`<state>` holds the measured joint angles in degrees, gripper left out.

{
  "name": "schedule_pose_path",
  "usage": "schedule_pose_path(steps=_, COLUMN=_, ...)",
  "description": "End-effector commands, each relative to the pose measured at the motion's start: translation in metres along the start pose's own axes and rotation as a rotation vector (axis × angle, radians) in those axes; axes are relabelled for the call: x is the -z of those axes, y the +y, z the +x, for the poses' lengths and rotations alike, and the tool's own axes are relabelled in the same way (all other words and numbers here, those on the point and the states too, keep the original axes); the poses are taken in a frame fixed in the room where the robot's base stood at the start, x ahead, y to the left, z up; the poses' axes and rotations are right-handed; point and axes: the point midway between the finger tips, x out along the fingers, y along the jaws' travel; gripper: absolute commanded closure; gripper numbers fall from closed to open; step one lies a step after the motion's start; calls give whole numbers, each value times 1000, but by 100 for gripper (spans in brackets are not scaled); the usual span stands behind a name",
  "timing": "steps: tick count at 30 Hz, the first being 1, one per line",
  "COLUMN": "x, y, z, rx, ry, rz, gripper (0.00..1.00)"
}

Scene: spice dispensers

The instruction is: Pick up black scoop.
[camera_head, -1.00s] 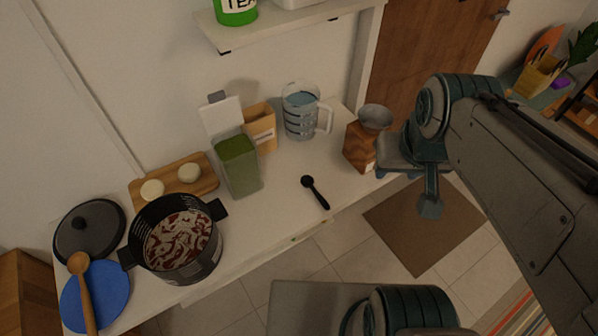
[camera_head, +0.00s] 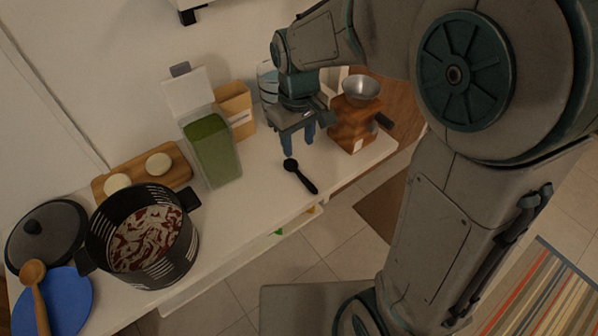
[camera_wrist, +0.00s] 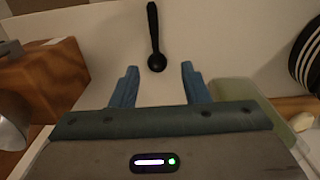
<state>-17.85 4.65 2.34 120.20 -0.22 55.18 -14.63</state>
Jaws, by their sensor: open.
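The black scoop (camera_head: 300,175) lies flat on the white counter, with its bowl toward the wall and its handle toward the counter's front edge. My gripper (camera_head: 300,146) is above the counter, just behind the scoop's bowl in the head view. In the wrist view, the scoop (camera_wrist: 155,40) lies beyond the fingertips, with its bowl nearest and lined up with the gap between them. My gripper (camera_wrist: 158,75) is open and empty, with its two blue fingers apart. The fingers do not touch the scoop.
A wooden grinder with a metal bowl (camera_head: 354,120) stands right of my gripper. A green-filled container (camera_head: 212,150) stands to the left, with a cardboard box (camera_head: 236,108) behind it. A black pot (camera_head: 185,240) is farther left. The counter around the scoop is clear.

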Motion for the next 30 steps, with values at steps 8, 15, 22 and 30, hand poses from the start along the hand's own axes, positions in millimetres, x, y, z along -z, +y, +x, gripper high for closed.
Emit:
schedule_pose_path(steps=8, x=-1, y=0, z=53, rx=1, ry=-4, rz=1, gripper=58)
schedule_pose_path(steps=15, x=-1, y=2, z=69, rx=1, ry=-3, rz=2, gripper=58)
schedule_pose_path(steps=22, x=0, y=9, z=98, rx=1, ry=-5, rz=4, gripper=58)
schedule_pose_path(steps=30, x=1, y=8, z=117, rx=0, ry=0, rz=3, gripper=58)
